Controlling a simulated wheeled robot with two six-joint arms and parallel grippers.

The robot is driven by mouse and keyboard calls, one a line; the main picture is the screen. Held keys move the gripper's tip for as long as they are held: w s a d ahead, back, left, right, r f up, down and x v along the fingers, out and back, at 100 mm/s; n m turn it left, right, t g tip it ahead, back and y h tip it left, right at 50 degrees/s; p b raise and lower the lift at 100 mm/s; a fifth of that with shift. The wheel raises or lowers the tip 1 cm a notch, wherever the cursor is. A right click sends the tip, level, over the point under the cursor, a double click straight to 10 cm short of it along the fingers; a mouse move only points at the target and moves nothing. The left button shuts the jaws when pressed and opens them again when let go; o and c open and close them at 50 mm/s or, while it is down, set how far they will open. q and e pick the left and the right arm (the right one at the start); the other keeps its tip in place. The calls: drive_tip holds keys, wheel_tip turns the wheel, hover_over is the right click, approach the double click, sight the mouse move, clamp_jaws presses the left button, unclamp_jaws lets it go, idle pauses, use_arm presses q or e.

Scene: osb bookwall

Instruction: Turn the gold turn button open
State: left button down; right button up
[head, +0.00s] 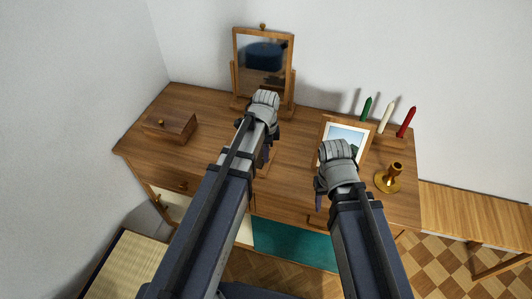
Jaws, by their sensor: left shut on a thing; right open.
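A small gold piece (263,26) sits on top of the tilting mirror's wooden frame; I cannot tell if it is the turn button. A gold knob (161,121) shows on the small wooden box at the left. My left gripper (266,148) is over the middle of the dresser top, in front of the mirror. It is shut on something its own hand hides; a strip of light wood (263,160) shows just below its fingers. My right gripper (319,198) is open near the dresser's front edge, left of the picture frame; its fingers are partly hidden.
The mirror (263,60) stands at the back of the wooden dresser (210,145). A picture frame (361,138), a brass candle holder (389,183) and green, white and red candles (387,117) are at the right. The wooden box (171,128) is at the left. Bare top lies between box and mirror.

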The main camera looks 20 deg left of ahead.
use_arm(q)
drive_tip(key=n, duration=0.3)
drive_tip(key=shift+s+n, duration=0.15)
drive_tip(key=shift+n, duration=0.25)
drive_tip(key=n, duration=0.3)
drive_tip(key=shift+s+d+n, duration=0.1)
drive_tip(key=shift+d+n, duration=0.05)
drive_tip(key=shift+n, duration=0.15)
drive_tip(key=n, duration=0.6)
drive_tip(key=shift+d, duration=0.25)
drive_tip(key=shift+n, duration=0.3)
drive_tip(key=c, duration=0.9)
unclamp_jaws()
